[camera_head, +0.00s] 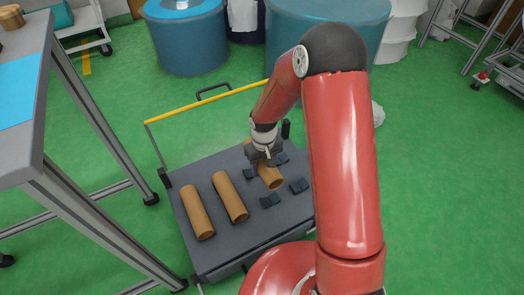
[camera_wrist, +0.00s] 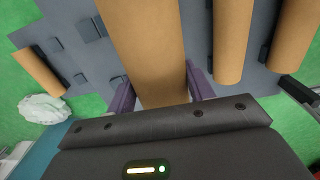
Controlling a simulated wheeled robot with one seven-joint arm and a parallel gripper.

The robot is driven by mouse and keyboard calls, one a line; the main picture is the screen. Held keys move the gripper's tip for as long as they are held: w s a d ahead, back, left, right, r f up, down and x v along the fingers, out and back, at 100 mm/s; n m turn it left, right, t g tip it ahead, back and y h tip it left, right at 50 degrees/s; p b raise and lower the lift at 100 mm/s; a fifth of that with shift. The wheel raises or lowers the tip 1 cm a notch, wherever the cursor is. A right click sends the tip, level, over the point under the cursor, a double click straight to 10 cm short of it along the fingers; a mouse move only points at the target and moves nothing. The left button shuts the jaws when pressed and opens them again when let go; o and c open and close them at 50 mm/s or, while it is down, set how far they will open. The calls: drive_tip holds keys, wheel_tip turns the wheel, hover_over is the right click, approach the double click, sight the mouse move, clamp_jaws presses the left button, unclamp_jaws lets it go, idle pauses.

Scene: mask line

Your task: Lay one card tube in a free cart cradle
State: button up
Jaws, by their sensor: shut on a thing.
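My gripper (camera_head: 264,158) is shut on a brown card tube (camera_head: 271,177), gripping it across its middle over the cart (camera_head: 222,253). In the wrist view the held tube (camera_wrist: 148,45) runs between the two purple fingers (camera_wrist: 155,95). I cannot tell whether it touches the cart deck. Dark cradle blocks (camera_head: 299,186) stand on the deck around and to the right of the held tube, with bare deck between some. Two more tubes, one at the left (camera_head: 196,212) and one nearer the middle (camera_head: 230,197), lie on the deck. The wrist view shows another tube (camera_wrist: 38,72) at the far left.
The cart has a yellow handle bar (camera_head: 215,100) at its far side. A grey table (camera_head: 45,110) with metal legs stands at the left. Blue round bins (camera_head: 187,40) stand behind. My red arm hides the cart's right side. Green floor is open at the right.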

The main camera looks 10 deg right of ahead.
drive_tip(key=shift+s+a, duration=0.1)
drive_tip(key=shift+a, duration=0.15)
drive_tip(key=shift+f+b, duration=3.95)
drive_tip(key=shift+f, duration=1.55)
drive_tip(key=shift+f+b, duration=0.45)
drive_tip(key=shift+f, duration=0.05)
drive_tip(key=o, duration=1.1)
drive_tip(key=shift+r, duration=0.15)
wheel_tip(320, 180, up, 8)
drive_tip(key=shift+f+p, duration=0.2)
drive_tip(key=shift+p, duration=0.4)
